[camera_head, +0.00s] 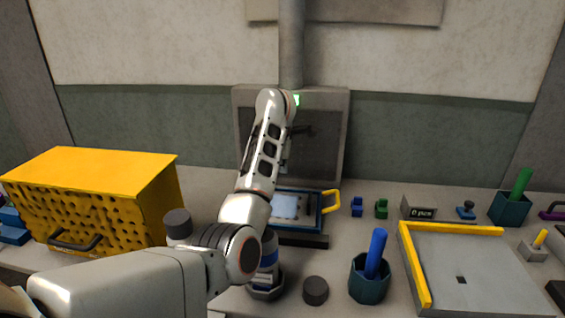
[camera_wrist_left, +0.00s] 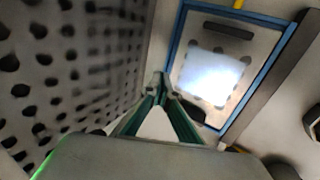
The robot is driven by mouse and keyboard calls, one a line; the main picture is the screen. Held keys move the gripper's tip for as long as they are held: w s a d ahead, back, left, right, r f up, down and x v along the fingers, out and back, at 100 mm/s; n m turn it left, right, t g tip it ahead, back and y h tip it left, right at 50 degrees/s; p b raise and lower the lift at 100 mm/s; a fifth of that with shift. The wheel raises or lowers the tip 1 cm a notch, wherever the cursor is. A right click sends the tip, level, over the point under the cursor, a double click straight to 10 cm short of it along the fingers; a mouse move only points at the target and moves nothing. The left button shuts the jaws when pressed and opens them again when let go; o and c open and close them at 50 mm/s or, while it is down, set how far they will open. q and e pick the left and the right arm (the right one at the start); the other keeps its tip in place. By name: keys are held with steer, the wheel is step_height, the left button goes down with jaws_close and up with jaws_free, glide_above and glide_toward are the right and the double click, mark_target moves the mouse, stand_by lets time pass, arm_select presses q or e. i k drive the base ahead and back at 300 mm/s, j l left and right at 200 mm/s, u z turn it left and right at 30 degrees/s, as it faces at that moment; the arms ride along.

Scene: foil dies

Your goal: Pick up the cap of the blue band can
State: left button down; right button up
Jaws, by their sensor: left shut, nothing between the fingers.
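A can with a blue band (camera_head: 268,256) stands behind my left forearm, which hides much of it, including its top. A dark round cap (camera_head: 315,290) lies on the bench to the right of the can. Another dark cap (camera_head: 178,222) sits on a pale body left of my arm; I cannot see a band there. My left gripper (camera_head: 299,131) is raised at the back, in front of a grey panel, well away from both caps. In the left wrist view its fingertips (camera_wrist_left: 160,84) meet, with nothing between them. My right gripper is not in view.
A yellow perforated box (camera_head: 110,170) stands at the left. A blue-framed tray (camera_head: 318,214) lies behind the can, also in the left wrist view (camera_wrist_left: 176,45). A dark cup (camera_head: 368,286) with a blue stick and a yellow-edged grey tray (camera_head: 470,255) stand at the right.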

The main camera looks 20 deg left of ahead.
mark_target(314, 294)
steer(key=k, duration=1.5)
